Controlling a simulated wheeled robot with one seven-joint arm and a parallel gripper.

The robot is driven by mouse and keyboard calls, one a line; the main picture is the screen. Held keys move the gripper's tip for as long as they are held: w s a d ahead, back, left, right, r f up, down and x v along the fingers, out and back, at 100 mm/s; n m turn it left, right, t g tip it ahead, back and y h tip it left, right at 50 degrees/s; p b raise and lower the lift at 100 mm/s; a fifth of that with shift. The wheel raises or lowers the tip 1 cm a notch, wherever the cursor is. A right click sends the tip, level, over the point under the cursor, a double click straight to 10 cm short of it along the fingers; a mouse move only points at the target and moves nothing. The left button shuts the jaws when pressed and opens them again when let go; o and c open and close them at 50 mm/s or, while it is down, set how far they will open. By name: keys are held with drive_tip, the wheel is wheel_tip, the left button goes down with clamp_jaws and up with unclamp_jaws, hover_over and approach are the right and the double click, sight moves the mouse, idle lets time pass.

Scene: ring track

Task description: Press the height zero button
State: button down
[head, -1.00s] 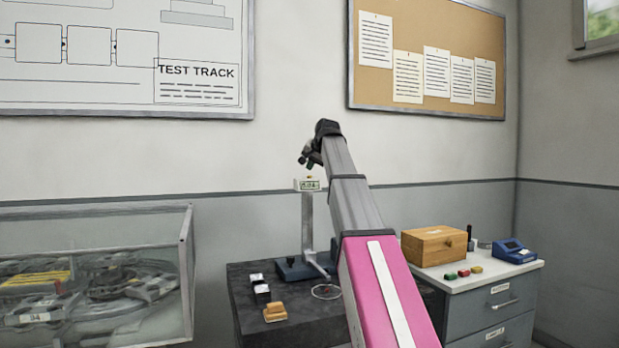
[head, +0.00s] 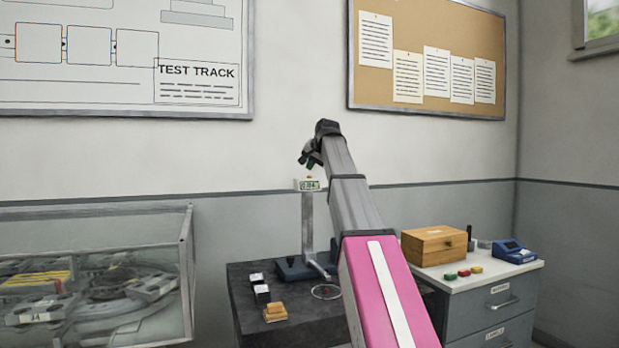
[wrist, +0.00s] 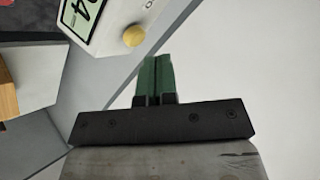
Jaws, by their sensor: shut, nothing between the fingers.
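The height gauge stands on the dark table, with a white display head (head: 308,185) on top of a grey column (head: 307,225). A small yellow button (wrist: 134,36) is on the head's edge in the wrist view. Beside it is a green readout (wrist: 86,12) whose visible digits end in "04". My gripper (wrist: 157,58) is shut and empty, its green fingers together. The fingertips are close to the button and, in the wrist view, a little to its right and below; a gap shows between them. In the head view my gripper (head: 309,160) is just above the display head.
The dark table (head: 250,290) also holds small black-and-white blocks (head: 260,288), brass blocks (head: 275,312) and a ring (head: 325,292). A drawer cabinet (head: 492,275) at right holds a wooden box (head: 433,246) and a blue device (head: 513,250). A glass case (head: 95,225) is at left.

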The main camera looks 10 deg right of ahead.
drive_tip(key=shift+f, duration=0.15)
idle(0.4)
drive_tip(key=shift+f, duration=0.25)
drive_tip(key=shift+f, duration=0.55)
idle(0.8)
drive_tip(key=shift+r, duration=0.95)
drive_tip(key=shift+r, duration=2.55)
